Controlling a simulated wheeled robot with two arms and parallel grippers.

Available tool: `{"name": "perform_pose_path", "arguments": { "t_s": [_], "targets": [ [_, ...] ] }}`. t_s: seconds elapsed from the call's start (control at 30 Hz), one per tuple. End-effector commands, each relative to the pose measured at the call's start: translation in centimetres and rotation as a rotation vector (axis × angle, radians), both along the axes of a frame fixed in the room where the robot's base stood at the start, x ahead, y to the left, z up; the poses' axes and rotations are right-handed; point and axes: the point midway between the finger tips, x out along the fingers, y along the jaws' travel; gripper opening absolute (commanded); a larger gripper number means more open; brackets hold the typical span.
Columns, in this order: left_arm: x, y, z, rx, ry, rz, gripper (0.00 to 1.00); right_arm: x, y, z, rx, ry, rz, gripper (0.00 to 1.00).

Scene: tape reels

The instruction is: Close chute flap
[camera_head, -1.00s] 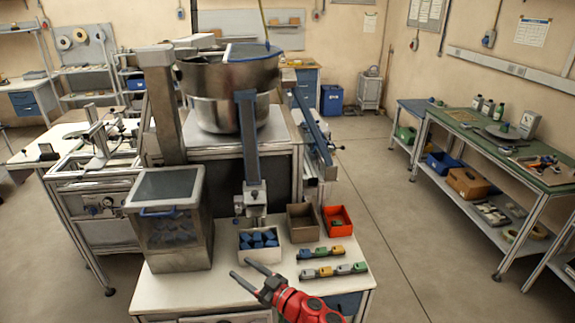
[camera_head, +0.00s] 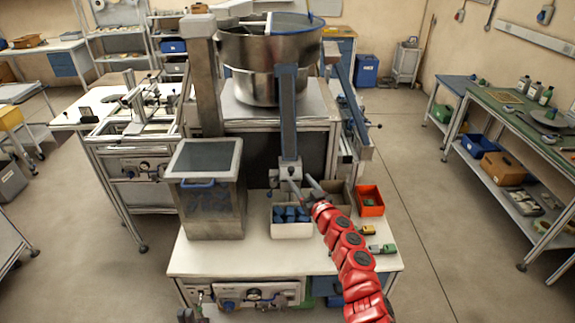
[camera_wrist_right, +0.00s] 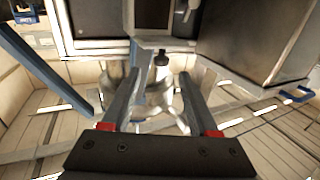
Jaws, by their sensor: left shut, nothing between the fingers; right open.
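The chute is an upright blue-grey channel (camera_head: 288,115) below the steel bowl, ending in a pale block (camera_head: 289,171). A dark knob (camera_wrist_right: 161,58) hangs under this block in the right wrist view, ahead of my fingers. I cannot tell the flap's exact angle. My right gripper (camera_head: 302,184), on the red arm, is open and empty just in front of the block. It also shows in the right wrist view (camera_wrist_right: 158,76), with the knob near the gap between its fingertips, apparently untouched. My left gripper (camera_head: 190,315) is only partly in view at the bottom edge, shut and empty.
A white bin (camera_head: 291,230) of blue parts stands below the chute. A lidded hopper (camera_head: 208,200) is to its left. An orange bin (camera_head: 369,201) and small coloured parts (camera_head: 377,248) lie to the right. The table front (camera_head: 225,259) is clear.

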Motion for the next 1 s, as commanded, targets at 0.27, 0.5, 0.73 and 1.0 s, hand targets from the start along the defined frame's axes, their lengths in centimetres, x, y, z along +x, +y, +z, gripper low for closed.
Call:
{"name": "perform_pose_path", "arguments": {
  "t_s": [0.27, 0.5, 0.73, 1.0],
  "targets": [
    [0.0, 0.0, -0.3, 0.000, 0.000, 0.000, 0.00, 3.1, 0.9, 0.1, 0.010, 0.002, -0.007, 0.61],
    [0.0, 0.0, -2.6, 0.000, 0.000, 0.000, 0.00, 5.5, 2.4, -0.6, 0.005, -0.003, 0.003, 0.61],
    [0.0, 0.0, -6.6, 0.000, 0.000, 0.000, 0.00, 7.8, 3.3, -0.8, 0.002, -0.005, 0.004, 0.61],
    [0.0, 0.0, -10.1, 0.000, 0.000, 0.000, 0.00, 9.4, 4.1, -0.4, 0.002, -0.003, 0.004, 0.61]
  ]
}}
